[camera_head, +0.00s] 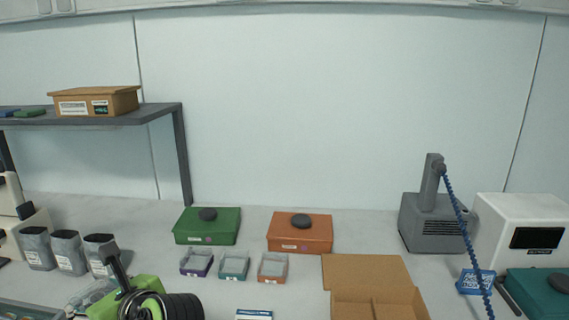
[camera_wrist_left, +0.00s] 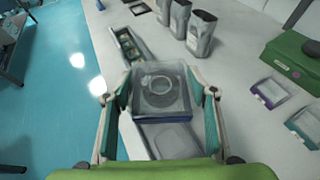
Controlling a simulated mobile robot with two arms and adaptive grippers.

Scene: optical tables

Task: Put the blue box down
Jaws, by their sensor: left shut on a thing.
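The blue box (camera_wrist_left: 160,112) shows in the left wrist view, with a clear top and a round ring-shaped form under it. My left gripper (camera_wrist_left: 161,88) is shut on it, one finger on each side. In the head view my left gripper (camera_head: 98,285) is at the lower left, over the table's front part. A clear thing (camera_head: 90,294) beside its fingers is probably the box's top; the rest is hidden or too small to tell. I cannot tell how far the box is above the table. My right gripper is in neither view.
Several grey pouches (camera_head: 67,252) stand behind the left gripper. A slotted tray (camera_wrist_left: 130,45) lies beyond the held box. Three small open bins (camera_head: 234,265), a green case (camera_head: 207,227) and an orange case (camera_head: 300,233) stand mid-table. An open cardboard box (camera_head: 368,272) is further right.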

